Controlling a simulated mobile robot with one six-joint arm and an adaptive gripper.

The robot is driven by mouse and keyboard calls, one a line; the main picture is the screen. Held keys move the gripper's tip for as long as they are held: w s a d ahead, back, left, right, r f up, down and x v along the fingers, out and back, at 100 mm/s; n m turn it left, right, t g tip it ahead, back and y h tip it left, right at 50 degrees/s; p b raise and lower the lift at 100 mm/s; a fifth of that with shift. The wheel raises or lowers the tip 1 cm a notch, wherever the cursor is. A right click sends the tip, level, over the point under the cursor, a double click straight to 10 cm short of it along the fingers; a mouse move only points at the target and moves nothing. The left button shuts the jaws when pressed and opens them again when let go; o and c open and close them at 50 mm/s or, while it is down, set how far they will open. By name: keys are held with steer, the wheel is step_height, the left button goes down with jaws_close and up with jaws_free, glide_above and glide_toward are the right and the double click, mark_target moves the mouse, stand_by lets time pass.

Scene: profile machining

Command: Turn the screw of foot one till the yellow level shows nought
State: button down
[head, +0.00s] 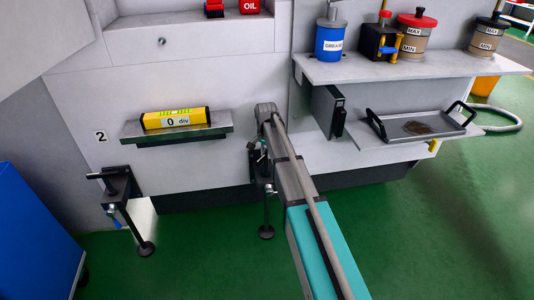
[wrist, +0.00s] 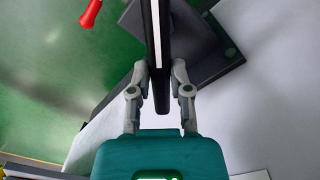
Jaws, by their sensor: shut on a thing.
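The yellow level (head: 175,118) lies on a small ledge on the machine's front, and its display reads "0 div". My gripper (wrist: 160,68) is shut on a dark bar with a pale edge (wrist: 157,25) in the wrist view, probably the screw's handle. In the head view, my arm hides most of the gripper and the upper part of the near foot. This foot's round pad (head: 266,232) and rod show below, left of my arm. Its number is not visible, so I cannot confirm it is foot one.
Another foot (head: 118,190), beside the label "2" (head: 100,136), stands at the left. A blue cabinet (head: 35,235) is at the lower left. A shelf (head: 340,72) with containers and a tray (head: 458,129) are at the right. Green floor (head: 200,265) is clear between the feet.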

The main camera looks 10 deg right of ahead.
steer(key=c, duration=0.6)
jaws_free()
steer(key=shift+o, duration=0.2)
